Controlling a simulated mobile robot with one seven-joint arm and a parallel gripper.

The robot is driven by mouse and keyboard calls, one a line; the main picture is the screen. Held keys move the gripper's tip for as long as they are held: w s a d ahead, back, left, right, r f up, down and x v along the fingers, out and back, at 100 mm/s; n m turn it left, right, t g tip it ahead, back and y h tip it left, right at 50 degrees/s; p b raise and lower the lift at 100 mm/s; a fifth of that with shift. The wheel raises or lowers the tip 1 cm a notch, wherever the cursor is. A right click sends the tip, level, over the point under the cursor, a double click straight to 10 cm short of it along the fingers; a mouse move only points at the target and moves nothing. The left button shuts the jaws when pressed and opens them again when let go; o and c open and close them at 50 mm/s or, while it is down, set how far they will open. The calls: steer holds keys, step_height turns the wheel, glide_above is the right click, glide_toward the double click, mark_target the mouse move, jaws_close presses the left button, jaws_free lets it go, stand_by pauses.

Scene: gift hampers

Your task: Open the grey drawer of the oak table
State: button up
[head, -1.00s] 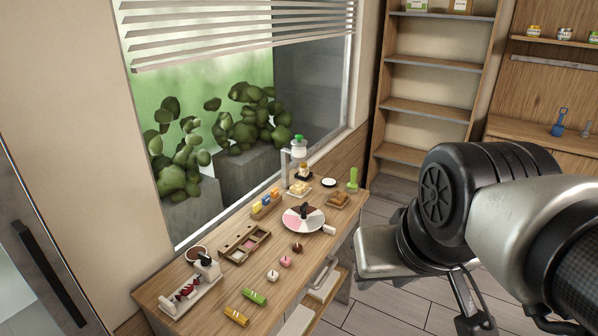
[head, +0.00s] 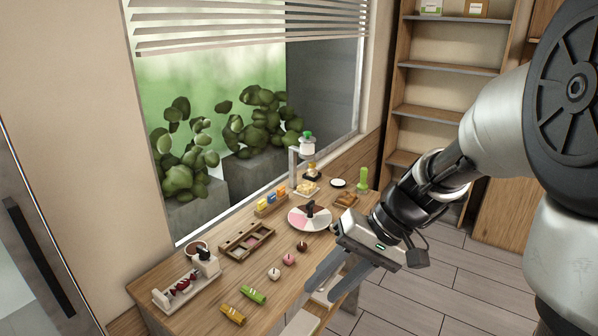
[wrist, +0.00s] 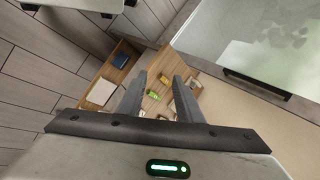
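The oak table (head: 205,252) stands along the wall under the window, and part of its top also shows in the wrist view (wrist: 152,102). My gripper (head: 322,294) is open and empty, angled down beside the table's right side. Its two fingers also show apart in the wrist view (wrist: 160,77). I cannot tell for certain which part is the grey drawer; my fingers hide much of that side.
The tabletop holds a compartment tray (head: 246,242), a round pink-and-white plate (head: 300,214), a white holder (head: 172,303), green (head: 253,295) and yellow (head: 233,314) wrapped pieces and small balls. Shelves (head: 440,110) stand behind.

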steer(key=w+f+m+t+y+b, duration=0.15)
steer(key=w+f+y+b, duration=0.3)
steer(key=w+f, duration=0.55)
steer(key=m+t+b, duration=0.8)
steer(key=m+t, duration=0.3)
steer(key=t, duration=0.5)
glide_toward(334, 273)
steer(key=shift+h, duration=0.45)
steer(key=x, duration=0.5)
steer(key=b+x, duration=0.1)
steer(key=x, duration=0.4)
steer(key=shift+s+a+f+b, duration=0.15)
steer(key=shift+a+f+b, duration=0.05)
steer(key=shift+f+b, duration=0.1)
jaws_close()
